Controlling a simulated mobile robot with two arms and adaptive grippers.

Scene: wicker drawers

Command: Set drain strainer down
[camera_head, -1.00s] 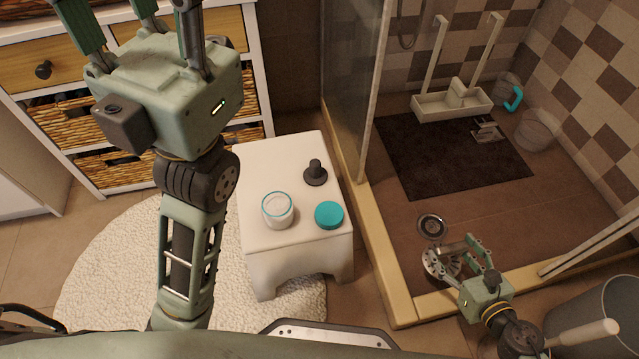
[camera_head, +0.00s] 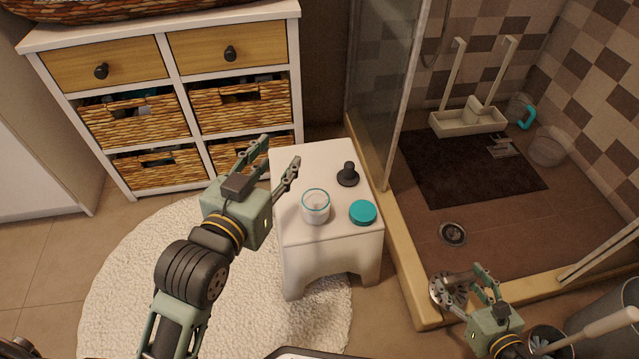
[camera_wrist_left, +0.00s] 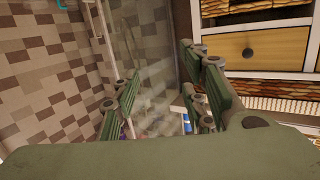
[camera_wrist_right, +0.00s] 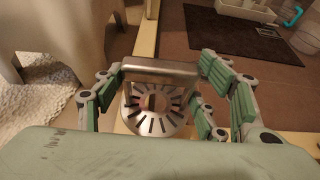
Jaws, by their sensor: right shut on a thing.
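The drain strainer (camera_head: 443,292) is a round, slotted metal disc with a bar handle. My right gripper (camera_head: 473,284) is shut on its handle and holds it at the shower's front sill. The right wrist view shows the slotted disc (camera_wrist_right: 157,114) below the handle, between the fingers (camera_wrist_right: 160,85). Whether the disc touches the sill is unclear. The round floor drain (camera_head: 453,234) lies in the shower floor beyond the strainer. My left gripper (camera_head: 280,160) is open and empty, left of the white stool; its spread fingers also show in the left wrist view (camera_wrist_left: 165,95).
The white stool (camera_head: 330,240) carries a jar (camera_head: 316,206), a teal lid (camera_head: 362,212) and a black stopper (camera_head: 348,175). A glass panel (camera_head: 385,90) and the raised sill (camera_head: 405,270) border the shower. A dark mat (camera_head: 470,165) lies inside. A bucket (camera_head: 600,310) stands at right.

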